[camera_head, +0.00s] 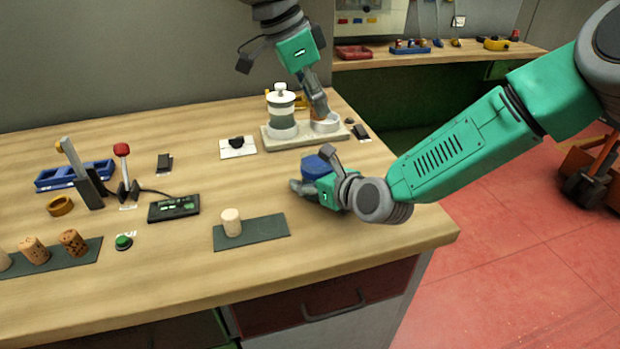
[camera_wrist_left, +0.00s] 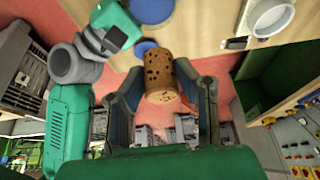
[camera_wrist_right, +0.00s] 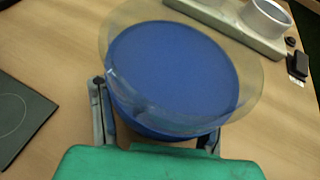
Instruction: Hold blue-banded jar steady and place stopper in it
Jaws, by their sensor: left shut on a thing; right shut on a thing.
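The blue-banded jar (camera_head: 317,167) stands upright near the table's right edge. My right gripper (camera_head: 308,184) is shut around its side. In the right wrist view the jar (camera_wrist_right: 175,70) fills the middle, with a clear rim around blue, between the fingers. My left gripper (camera_head: 318,102) is over the back right of the table. In the left wrist view it is shut on a speckled brown cork stopper (camera_wrist_left: 161,78). The stopper is held up, clear of the jar; in the head view it is mostly hidden.
A pale stand (camera_head: 290,140) behind the jar holds a white-lidded jar (camera_head: 281,112) and a white ring (camera_head: 327,123). A pale cork (camera_head: 231,222) stands on a dark mat (camera_head: 265,232). Several brown corks (camera_head: 72,242) stand at the front left.

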